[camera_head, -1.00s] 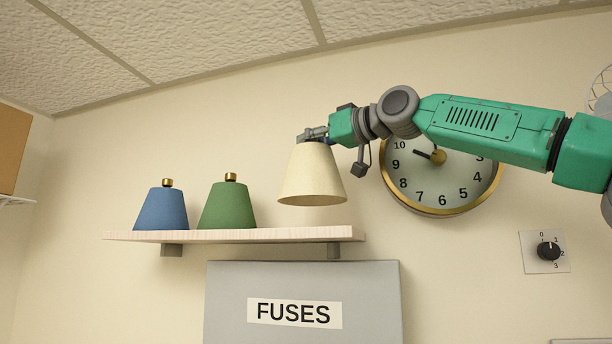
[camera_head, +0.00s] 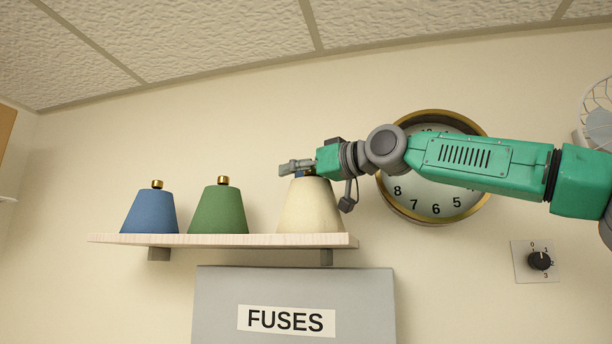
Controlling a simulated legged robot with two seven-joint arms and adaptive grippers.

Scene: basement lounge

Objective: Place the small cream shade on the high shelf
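The small cream shade (camera_head: 310,212) stands upright at the right end of the high shelf (camera_head: 215,241), its lower rim at the board. My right gripper (camera_head: 296,168) is at the top of the cream shade, reaching in from the right. Its fingers hide the shade's top knob, so I cannot tell whether they still grip it. My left gripper is not in view.
A green shade (camera_head: 218,212) and a blue shade (camera_head: 150,212) stand on the shelf to the left of the cream one. A grey FUSES box (camera_head: 290,290) is below. A wall clock (camera_head: 437,204) is partly behind my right arm. A dial switch (camera_head: 540,261) is at right.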

